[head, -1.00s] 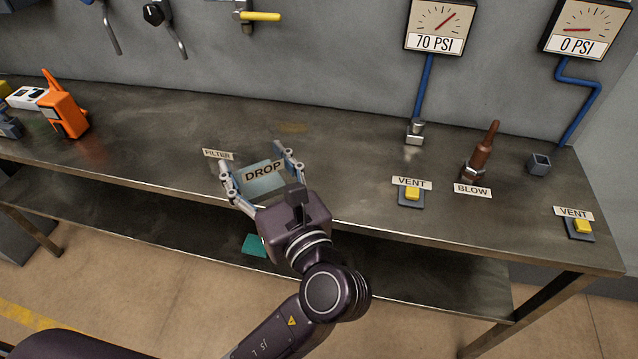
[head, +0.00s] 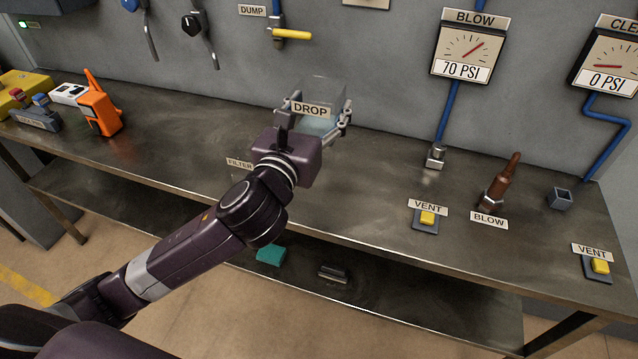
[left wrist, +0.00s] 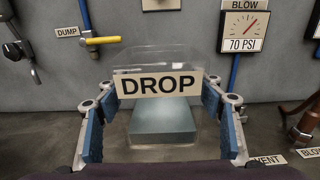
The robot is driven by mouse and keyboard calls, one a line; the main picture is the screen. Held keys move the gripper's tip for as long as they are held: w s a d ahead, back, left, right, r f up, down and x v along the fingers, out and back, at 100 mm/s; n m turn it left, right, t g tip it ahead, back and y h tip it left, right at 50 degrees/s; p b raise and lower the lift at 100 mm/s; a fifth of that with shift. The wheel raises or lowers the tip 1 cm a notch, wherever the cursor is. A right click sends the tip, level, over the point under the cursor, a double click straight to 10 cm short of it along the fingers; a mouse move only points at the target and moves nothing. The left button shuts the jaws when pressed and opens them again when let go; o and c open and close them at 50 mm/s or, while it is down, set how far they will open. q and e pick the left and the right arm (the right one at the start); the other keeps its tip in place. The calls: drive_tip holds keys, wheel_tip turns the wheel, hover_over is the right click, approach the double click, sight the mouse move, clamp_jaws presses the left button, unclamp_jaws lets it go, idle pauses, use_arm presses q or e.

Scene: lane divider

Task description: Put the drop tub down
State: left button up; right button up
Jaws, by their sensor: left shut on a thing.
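The drop tub (head: 328,92) is a clear box with a DROP label on its near face and a blue-grey block or base inside. My left gripper (head: 318,108) is shut on it, one finger at each side. In the head view it is over the back part of the bench (head: 380,205), near the wall. In the left wrist view the tub (left wrist: 150,60) sits between the blue finger pads of the gripper (left wrist: 158,110). I cannot tell whether the tub's bottom touches the bench. My right gripper is not in view.
A FILTER label (head: 240,164) lies left of my arm. To the right are a BLOW lever (head: 500,185), yellow VENT buttons (head: 427,218) and a small grey socket (head: 560,198). An orange device (head: 100,110) stands at left. A yellow DUMP valve handle (head: 292,34) is on the wall.

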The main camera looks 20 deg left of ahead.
use_arm(q)
wheel_tip(320, 180, down, 17)
drive_tip(key=b, duration=0.3)
drive_tip(key=shift+r, duration=0.1)
drive_tip(key=shift+f, duration=0.45)
drive_tip(key=shift+f+b, duration=0.15)
drive_tip(key=shift+b, duration=0.2)
drive_tip(key=o, duration=1.2)
